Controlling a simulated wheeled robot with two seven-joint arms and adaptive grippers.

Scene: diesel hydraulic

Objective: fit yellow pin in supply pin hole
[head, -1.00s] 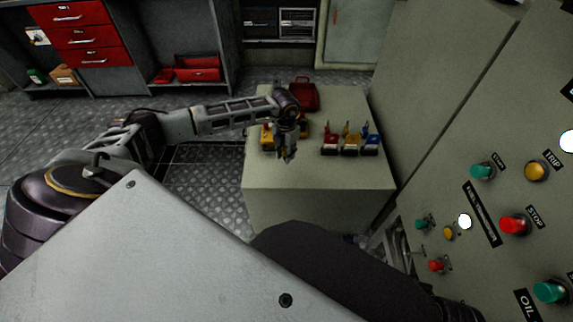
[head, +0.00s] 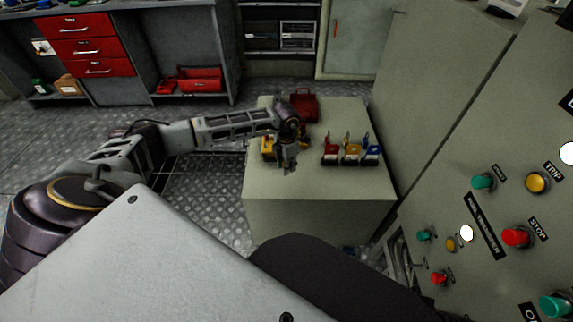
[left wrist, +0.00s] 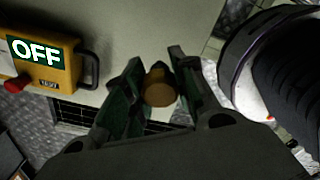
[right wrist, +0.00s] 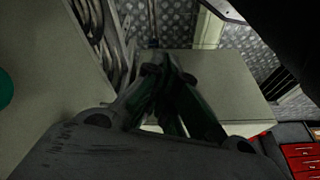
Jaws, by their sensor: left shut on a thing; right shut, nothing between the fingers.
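My left gripper (head: 289,170) hangs over the left part of the grey-green bench top (head: 320,190). In the left wrist view its fingers (left wrist: 155,88) are shut on a yellow pin (left wrist: 160,86), seen nearly end-on. In the head view the pin is too small to make out. My right gripper (right wrist: 165,72) is shut and empty, over the floor and bench side; it is not seen in the head view. I cannot pick out the supply pin hole in any view.
A yellow box marked OFF (left wrist: 48,62) with a red knob sits on the bench, left of my left gripper. Red (head: 330,152), yellow (head: 351,153) and blue (head: 371,153) holders stand to the right. A button panel (head: 490,225) is at right.

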